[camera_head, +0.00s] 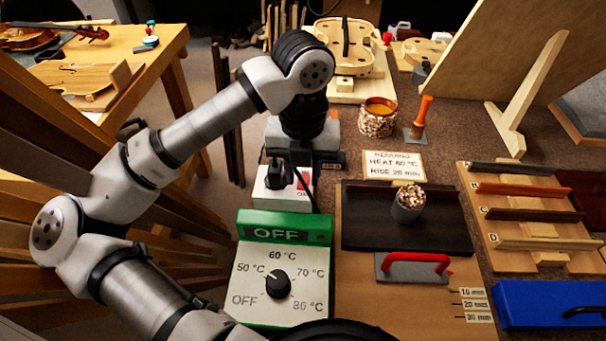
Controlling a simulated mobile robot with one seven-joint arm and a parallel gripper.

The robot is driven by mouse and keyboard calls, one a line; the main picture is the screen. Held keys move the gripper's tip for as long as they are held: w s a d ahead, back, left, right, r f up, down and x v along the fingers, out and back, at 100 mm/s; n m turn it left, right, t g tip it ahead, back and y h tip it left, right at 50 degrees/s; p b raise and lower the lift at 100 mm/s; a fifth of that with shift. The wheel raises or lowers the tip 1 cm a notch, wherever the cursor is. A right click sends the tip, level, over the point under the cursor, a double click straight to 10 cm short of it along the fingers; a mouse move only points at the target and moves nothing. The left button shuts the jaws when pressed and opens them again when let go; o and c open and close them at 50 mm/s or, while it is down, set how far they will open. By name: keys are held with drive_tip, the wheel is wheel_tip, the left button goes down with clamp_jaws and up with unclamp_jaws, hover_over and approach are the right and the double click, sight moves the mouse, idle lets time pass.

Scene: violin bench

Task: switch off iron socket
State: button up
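The iron socket is a white box (268,197) below the middle of the picture. A black plug (275,173) with a dark cable sits in it. A red switch (304,180) is on its right part, with small dark lettering below that I cannot read surely. My gripper (303,160) points down just behind and above the socket, close to the switch. I cannot tell whether it touches the box. Its fingertips are small and partly hidden, so its opening is unclear.
In front of the socket stands a green-framed controller (241,259) with a dial (278,284); its display reads OFF. To the right are a dark tray (365,225) holding a speckled pot (408,203), a red-handled plate (413,264) and a sign (394,165). A glue pot (376,121) stands behind.

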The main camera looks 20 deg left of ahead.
drive_tip(key=shift+f, duration=0.65)
clamp_jaws()
drive_tip(key=shift+w+r+g+h, duration=0.1)
drive_tip(key=shift+w+g+h, duration=0.1)
drive_tip(key=shift+g, duration=0.55)
drive_tip(key=shift+w+r+g+h, duration=0.1)
drive_tip(key=shift+w+g, duration=0.1)
drive_tip(key=shift+g, duration=0.55)
unclamp_jaws()
drive_tip(key=v, duration=1.3)
drive_tip(key=shift+r+p, duration=0.4)
